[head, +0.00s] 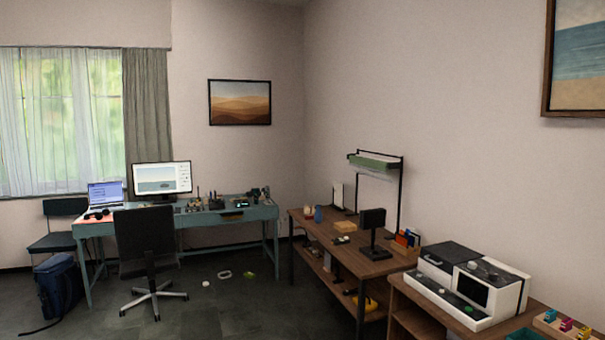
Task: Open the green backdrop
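What looks like the green backdrop (374,161) is a pale green bar or roll across the top of a thin black frame. The frame (399,200) stands on the brown wooden table (335,243) against the right wall. No green sheet hangs below the bar; bare wall shows through the frame. A small dark screen or panel on a stand (373,225) is in front of it on the same table. My gripper is not in view.
A white and black machine (468,285) stands on a nearer wooden desk at right. A teal desk (190,222) with a monitor (162,178), an office chair (147,243) and a blue backpack (59,288) are at left. Small items lie on the mostly clear floor.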

